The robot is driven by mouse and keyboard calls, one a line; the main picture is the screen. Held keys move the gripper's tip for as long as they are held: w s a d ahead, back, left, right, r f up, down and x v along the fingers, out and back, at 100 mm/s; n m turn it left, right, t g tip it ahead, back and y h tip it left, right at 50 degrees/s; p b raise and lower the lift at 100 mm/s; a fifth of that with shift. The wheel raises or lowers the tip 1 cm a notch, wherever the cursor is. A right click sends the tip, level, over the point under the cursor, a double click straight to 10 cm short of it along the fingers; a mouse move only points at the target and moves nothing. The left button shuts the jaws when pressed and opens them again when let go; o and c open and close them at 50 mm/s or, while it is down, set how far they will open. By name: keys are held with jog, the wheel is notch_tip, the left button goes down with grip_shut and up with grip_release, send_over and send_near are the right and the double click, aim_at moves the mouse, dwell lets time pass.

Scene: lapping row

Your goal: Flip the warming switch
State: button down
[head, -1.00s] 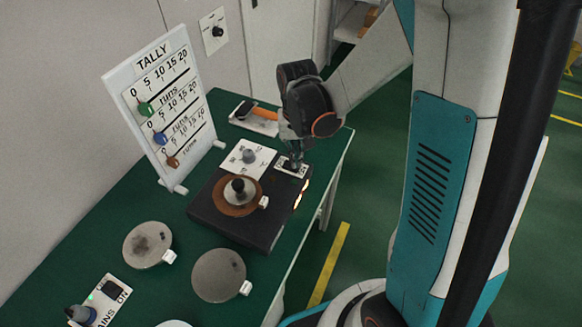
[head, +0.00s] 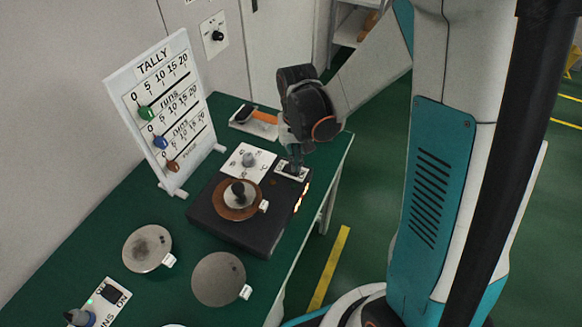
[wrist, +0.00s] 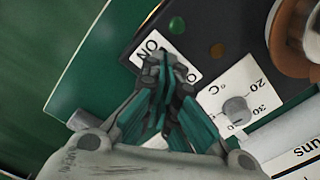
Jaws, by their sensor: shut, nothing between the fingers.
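The warming switch plate (head: 291,172) is a small white plate on the back right corner of a black warming plate (head: 232,222). In the wrist view, the switch plate (wrist: 152,50) shows "ON" lettering at one end and part of an "O" at the other. My gripper (head: 294,166) is over this plate, pointing down, with its fingers closed and empty. In the wrist view, the fingertips (wrist: 165,66) cover the middle of the plate, so the rocker and its position are mostly hidden. I cannot tell whether the tips touch it.
A white dial panel (head: 247,160) with a grey knob adjoins the switch. A copper disc (head: 230,210) with a dark knob sits on the black plate. Behind are a tally board (head: 165,110) and an orange-handled tool (head: 262,116). Two grey discs lie at front left.

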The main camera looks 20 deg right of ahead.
jog(key=shift+f+b, duration=0.9)
jog(key=shift+f, duration=0.15)
dwell(0.9)
jog(key=shift+r+p, duration=2.55)
jog(key=shift+r, duration=0.95)
jog(key=shift+r, duration=0.25)
jog(key=s+r+n+t, duration=0.3)
jog(key=s+r+t, duration=0.4)
jog(key=s+r, duration=0.6)
notch_tip(320, 180, up, 4)
jog(key=shift+s+f, duration=0.2)
